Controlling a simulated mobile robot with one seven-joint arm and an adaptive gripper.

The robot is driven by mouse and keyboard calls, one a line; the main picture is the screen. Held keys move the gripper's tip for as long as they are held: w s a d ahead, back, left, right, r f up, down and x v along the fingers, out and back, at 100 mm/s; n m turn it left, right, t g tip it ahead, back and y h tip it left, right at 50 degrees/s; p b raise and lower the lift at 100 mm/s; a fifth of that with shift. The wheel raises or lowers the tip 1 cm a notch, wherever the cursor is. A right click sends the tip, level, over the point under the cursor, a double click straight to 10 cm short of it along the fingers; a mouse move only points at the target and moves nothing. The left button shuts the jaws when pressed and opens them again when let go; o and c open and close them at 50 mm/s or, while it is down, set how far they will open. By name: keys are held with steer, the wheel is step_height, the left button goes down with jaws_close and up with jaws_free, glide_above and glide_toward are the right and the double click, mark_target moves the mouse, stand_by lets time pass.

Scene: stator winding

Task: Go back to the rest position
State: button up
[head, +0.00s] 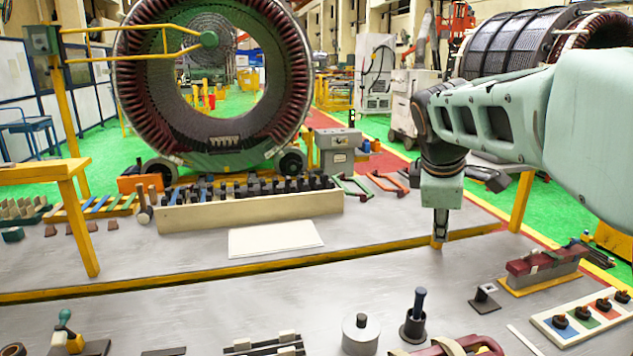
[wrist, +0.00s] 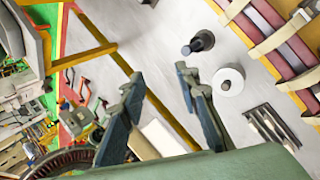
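My gripper (head: 439,238) points down at the right of the head view, over the yellow front edge of the rear grey platform. In the wrist view my gripper (wrist: 157,78) shows two dark fingers set apart with nothing held between them. My arm comes in from the right of the head view and is bent, with its wrist downward. The gripper appears clear of the bench items. The rest position itself is not marked in either view.
The near bench (head: 230,305) holds a grey cylinder (head: 361,335), a dark cup with a handle (head: 413,325), a red block (head: 542,266) and a white tray with coloured spots (head: 553,332). A long crate (head: 250,213) and the large stator ring (head: 135,95) stand behind.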

steer(key=d+r+m+t+h+b, duration=0.1)
steer(key=d+r+m+h, duration=0.15)
steer(key=d+r, duration=0.4)
steer(key=d+r+m+t+h, duration=0.1)
steer(key=d+r+m, duration=0.2)
steer(key=d, duration=0.6)
steer(key=s+a+f+m+g+y+p, duration=0.1)
steer(key=s+a+f+m+y+p, duration=0.2)
steer(key=s+a+f, duration=0.4)
steer(key=s+a+f+m+g+y+p, duration=0.1)
steer(key=s+a+f+m+y+p, duration=0.2)
steer(key=s+a, duration=1.4)
step_height(320, 180, down, 4)
steer(key=shift+a+f+m+y+p, duration=0.15)
steer(key=shift+a+m+y+p, duration=0.3)
steer(key=shift+a+m, duration=0.75)
